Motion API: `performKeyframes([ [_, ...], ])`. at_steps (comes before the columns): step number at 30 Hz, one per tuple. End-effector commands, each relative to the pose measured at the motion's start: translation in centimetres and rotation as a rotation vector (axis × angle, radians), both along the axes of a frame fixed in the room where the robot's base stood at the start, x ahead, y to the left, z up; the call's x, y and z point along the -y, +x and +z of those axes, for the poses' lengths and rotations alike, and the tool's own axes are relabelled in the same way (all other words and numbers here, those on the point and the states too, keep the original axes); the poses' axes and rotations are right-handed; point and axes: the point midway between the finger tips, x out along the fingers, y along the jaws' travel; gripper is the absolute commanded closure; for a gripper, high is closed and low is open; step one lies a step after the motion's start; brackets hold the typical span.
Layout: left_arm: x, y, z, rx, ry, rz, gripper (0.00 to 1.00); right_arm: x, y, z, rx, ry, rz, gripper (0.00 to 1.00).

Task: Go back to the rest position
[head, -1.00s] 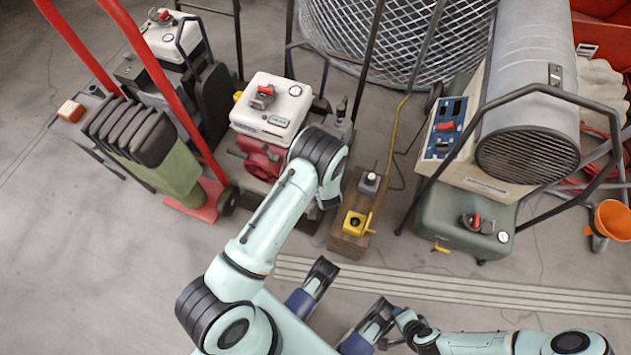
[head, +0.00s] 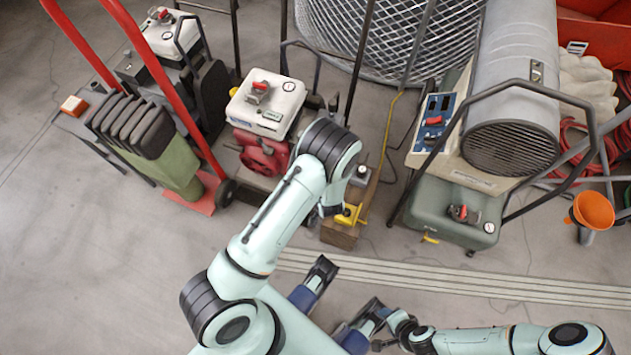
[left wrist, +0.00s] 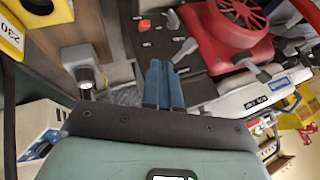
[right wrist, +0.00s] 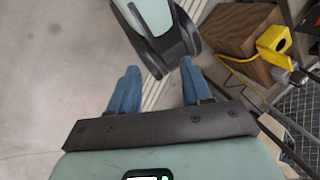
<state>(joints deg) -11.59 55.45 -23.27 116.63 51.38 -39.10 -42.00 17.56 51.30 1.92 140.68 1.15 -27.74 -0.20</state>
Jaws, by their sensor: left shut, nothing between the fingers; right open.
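My left arm (head: 272,225) reaches up the middle of the head view, bent above the floor between the machines. Its gripper is hidden behind the arm there. In the left wrist view my left gripper (left wrist: 164,68) has its blue fingers together, with nothing between them. It is over a dark panel beside a red engine (left wrist: 240,18). My right arm (head: 470,340) lies along the bottom right of the head view. In the right wrist view my right gripper (right wrist: 157,72) has its blue fingers apart and empty, over floor and part of my left arm.
A wooden block (head: 340,235) with a yellow fitting (head: 350,216) is partly covered by my left arm. A white-topped red machine (head: 268,103) stands left, a green tank (head: 447,212) and heater (head: 513,145) right. A red hand truck (head: 160,80) stands far left. Front-left floor is clear.

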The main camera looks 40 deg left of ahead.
Motion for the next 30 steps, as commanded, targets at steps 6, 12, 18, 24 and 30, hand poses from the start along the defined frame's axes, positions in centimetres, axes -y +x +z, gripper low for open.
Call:
performKeyframes([
  [6, 0.7, -0.7, 1.3, 0.001, 0.001, 0.001, 1.00, -0.4, -0.8, 0.6, -0.022, 0.010, 0.009, 0.51],
  [12, 0.7, -0.8, 1.3, 0.000, 0.001, 0.001, 1.00, -0.4, -0.9, 0.6, -0.024, 0.010, 0.010, 0.51],
  [18, 0.7, -0.8, 1.3, 0.000, 0.001, 0.000, 1.00, -0.3, -0.9, 0.6, -0.023, 0.010, 0.009, 0.51],
  [24, 0.7, -0.8, 1.3, 0.000, -0.002, 0.001, 1.00, -0.3, -0.8, 0.6, -0.023, 0.009, 0.009, 0.51],
  [30, 2.2, -4.8, 2.3, -0.068, -0.140, 0.010, 1.00, -0.5, -1.4, 4.0, -0.041, 0.018, 0.016, 0.51],
])
